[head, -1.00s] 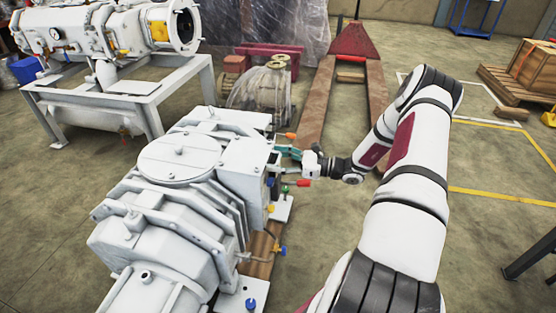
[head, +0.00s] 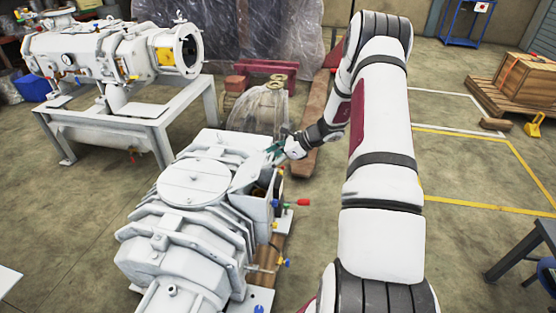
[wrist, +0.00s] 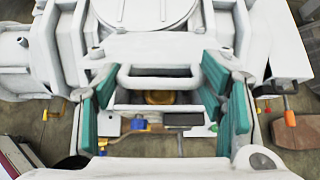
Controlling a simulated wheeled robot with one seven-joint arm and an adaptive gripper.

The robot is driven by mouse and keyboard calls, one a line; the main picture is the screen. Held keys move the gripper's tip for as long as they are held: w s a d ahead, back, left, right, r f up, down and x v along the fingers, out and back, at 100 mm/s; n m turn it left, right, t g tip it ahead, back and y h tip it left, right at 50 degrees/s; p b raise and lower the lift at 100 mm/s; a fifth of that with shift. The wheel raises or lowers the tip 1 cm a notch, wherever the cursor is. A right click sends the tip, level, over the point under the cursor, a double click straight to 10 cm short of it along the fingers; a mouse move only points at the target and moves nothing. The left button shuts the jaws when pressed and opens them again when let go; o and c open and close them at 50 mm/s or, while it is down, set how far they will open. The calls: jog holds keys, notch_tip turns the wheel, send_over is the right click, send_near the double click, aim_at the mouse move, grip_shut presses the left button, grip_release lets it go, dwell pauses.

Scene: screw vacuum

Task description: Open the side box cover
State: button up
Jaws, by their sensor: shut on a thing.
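The white pump (head: 195,182) stands on the floor in the middle of the head view. Its side box cover (head: 250,174) is tilted up at the box's upper right side, and a dark opening with small parts inside shows below it. My gripper (head: 275,153) is at the cover's outer edge. A yellowish round part (wrist: 160,97) shows through the gap below the handle bar. The exact finger contact is hard to see.
A red-handled valve (head: 303,202) and a blue knob (head: 287,262) stick out at the pump's right side. A white machine on a grey frame (head: 150,122) stands behind left.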

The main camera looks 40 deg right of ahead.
jog(key=w+a+r+g+h+p, duration=0.3)
jog(key=w+a+r+g+p, duration=0.1)
jog(key=w+r, duration=0.2)
jog(key=shift+w+a+g+h, duration=0.3)
jog(key=shift+w+h, duration=0.1)
jog(key=shift+w, duration=0.1)
jog(key=shift+w+a+r+b, duration=0.15)
jog(key=shift+w+a+r, duration=0.15)
jog(key=shift+w+a, duration=0.4)
jog(key=shift+w+a+r+b, duration=0.2)
jog(key=shift+w+a, duration=0.25)
jog(key=shift+w, duration=0.35)
jog(key=o, duration=1.4)
jog(key=shift+s+a+f, duration=0.1)
